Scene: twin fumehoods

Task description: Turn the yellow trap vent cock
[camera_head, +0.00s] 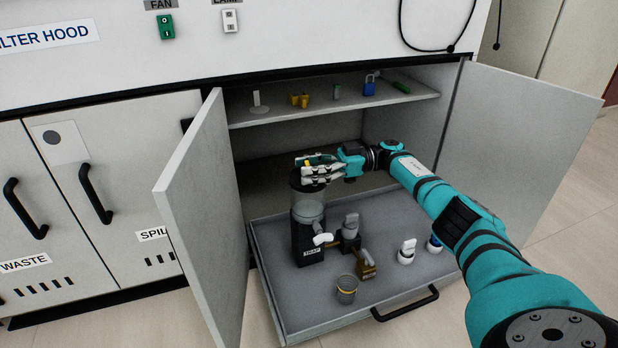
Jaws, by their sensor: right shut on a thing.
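The trap (308,243) stands upright at the left of the pulled-out tray, a clear vessel in a black holder with a "TRAP" label. My right gripper (306,170) is at the top of the trap, shut on the yellow trap vent cock (307,162). Only a small bit of yellow shows between the fingers, so the cock's angle cannot be told. My left gripper is not in view.
The tray (400,291) also holds a small grey pot (347,289), a brass-brown fitting (366,265), a grey-and-black piece (350,232) and a white-topped piece (407,251). Open cabinet doors (205,215) flank it. A shelf (330,109) with small items is above.

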